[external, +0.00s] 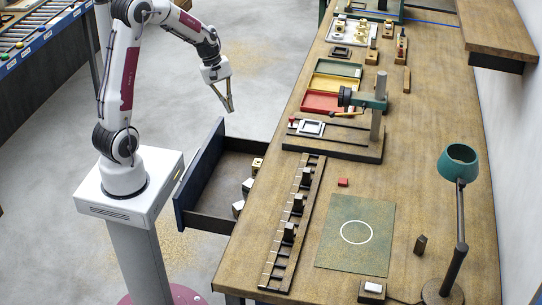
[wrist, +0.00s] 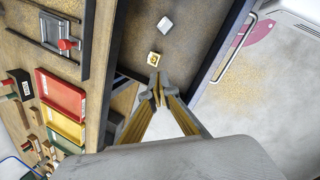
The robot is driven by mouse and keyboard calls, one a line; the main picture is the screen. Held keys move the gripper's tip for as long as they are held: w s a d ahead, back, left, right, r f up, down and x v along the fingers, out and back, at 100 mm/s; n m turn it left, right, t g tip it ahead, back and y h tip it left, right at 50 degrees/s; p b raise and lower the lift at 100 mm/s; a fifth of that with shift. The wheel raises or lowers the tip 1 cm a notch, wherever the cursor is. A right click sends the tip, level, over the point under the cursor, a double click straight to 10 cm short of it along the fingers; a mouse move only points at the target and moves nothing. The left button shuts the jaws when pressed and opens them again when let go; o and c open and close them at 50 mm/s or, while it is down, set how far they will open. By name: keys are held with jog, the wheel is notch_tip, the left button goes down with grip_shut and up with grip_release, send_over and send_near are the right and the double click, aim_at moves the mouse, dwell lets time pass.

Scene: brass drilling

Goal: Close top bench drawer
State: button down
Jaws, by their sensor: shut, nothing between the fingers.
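The top bench drawer (external: 226,160) is pulled out to the left of the workbench, its dark navy front panel (external: 199,165) facing my base. In the wrist view the drawer's front panel (wrist: 222,45) carries a pale bar handle (wrist: 237,48) on its outer face. Inside lie a brass-coloured piece (external: 257,166) and several pale blocks (external: 238,207); the brass piece also shows in the wrist view (wrist: 154,59), with a white block (wrist: 165,24). My gripper (external: 230,110) is shut and empty, pointing down above the drawer's far end. It appears apart from the drawer.
The bench top (external: 300,220) holds a drill stand (external: 375,120), red (external: 322,101) and green (external: 338,67) trays, a slotted rail (external: 291,228), a green mat (external: 355,232) and a lamp (external: 459,165). Floor left of the drawer is clear up to my pedestal.

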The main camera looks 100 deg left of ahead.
jog(key=s+a+f+n, duration=0.2)
jog(key=s+a, duration=0.1)
jog(key=s+a+f+n, duration=0.2)
jog(key=s+f, duration=0.1)
jog(key=s+a+f+n, duration=0.2)
jog(key=s+a, duration=0.1)
jog(key=shift+s+a+f, duration=0.35)
jog(key=s+a+f+n+t, duration=0.1)
jog(key=s+a+f+n, duration=0.3)
jog(key=s+f, duration=0.3)
jog(key=s+n, duration=0.1)
jog(key=s, duration=0.2)
jog(key=shift+s+n, duration=0.2)
jog(key=shift+n, duration=0.2)
jog(key=shift+f, duration=0.2)
jog(key=w+f, duration=0.7)
jog(key=f, duration=0.2)
jog(key=shift+w, duration=0.4)
